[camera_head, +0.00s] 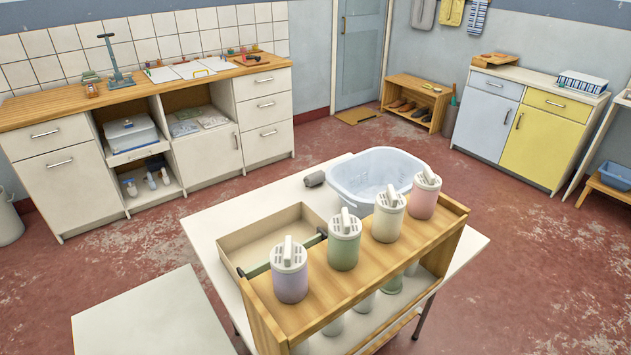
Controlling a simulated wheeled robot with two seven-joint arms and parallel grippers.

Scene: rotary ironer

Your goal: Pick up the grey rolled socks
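A small dark grey roll (314,179), which looks like the grey rolled socks, lies on the white table (213,221). It is just left of the pale blue plastic basin (350,190) and behind the open beige tray (258,228). Its top and near side show, with nothing lying over it. Neither of my grippers is in view.
A wooden rack (424,240) with several pastel lidded canisters stands along the table's near side, in front of the tray and basin. A lower white surface (150,315) is at front left. Red floor lies open between the table and the cabinets (76,188).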

